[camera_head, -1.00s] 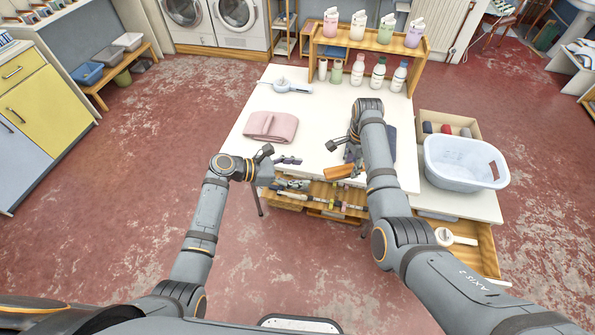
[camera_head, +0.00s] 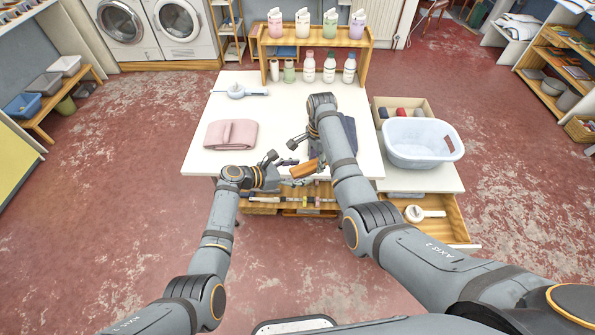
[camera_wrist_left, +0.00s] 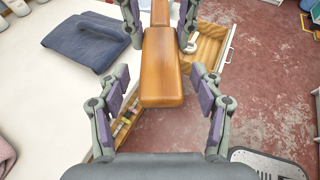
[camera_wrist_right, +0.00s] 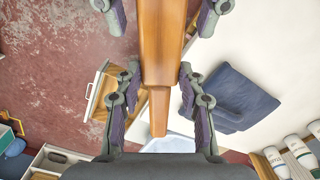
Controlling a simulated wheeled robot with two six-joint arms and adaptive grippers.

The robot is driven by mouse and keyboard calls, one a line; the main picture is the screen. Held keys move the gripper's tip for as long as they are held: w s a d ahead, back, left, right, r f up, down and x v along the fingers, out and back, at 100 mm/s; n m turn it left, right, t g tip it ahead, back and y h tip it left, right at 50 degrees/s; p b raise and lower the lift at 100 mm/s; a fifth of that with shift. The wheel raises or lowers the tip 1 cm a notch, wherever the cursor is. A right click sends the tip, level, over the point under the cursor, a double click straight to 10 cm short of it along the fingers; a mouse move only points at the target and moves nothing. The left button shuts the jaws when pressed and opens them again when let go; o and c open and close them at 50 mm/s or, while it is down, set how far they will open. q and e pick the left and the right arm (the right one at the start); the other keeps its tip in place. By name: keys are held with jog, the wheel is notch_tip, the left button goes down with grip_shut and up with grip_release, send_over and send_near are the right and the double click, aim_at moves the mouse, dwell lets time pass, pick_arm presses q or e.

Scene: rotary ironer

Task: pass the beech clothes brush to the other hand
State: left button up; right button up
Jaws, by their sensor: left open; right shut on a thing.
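The beech clothes brush (camera_head: 305,169) is an orange-brown wooden block with a narrower handle, held in the air at the table's front edge. My right gripper (camera_head: 308,152) is shut on it; the right wrist view shows the brush (camera_wrist_right: 161,45) between its fingers, the narrow end pointing back toward the palm. My left gripper (camera_head: 280,161) is open at the brush's other end. In the left wrist view the brush's broad end (camera_wrist_left: 162,85) lies between the spread left fingers, with gaps on both sides. The bristles are not seen.
The white table (camera_head: 270,110) bears a folded pink cloth (camera_head: 231,134), a dark blue cloth (camera_wrist_left: 88,42) and a bottle shelf (camera_head: 312,42). A pale blue basket (camera_head: 420,142) stands at the right, above an open drawer (camera_head: 450,222). A tool rack lies below the front edge.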

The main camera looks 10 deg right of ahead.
pick_arm(q)
jog(key=c, duration=1.2)
jog(key=shift+c, duration=0.5)
pick_arm(e)
jog(key=o, duration=1.2)
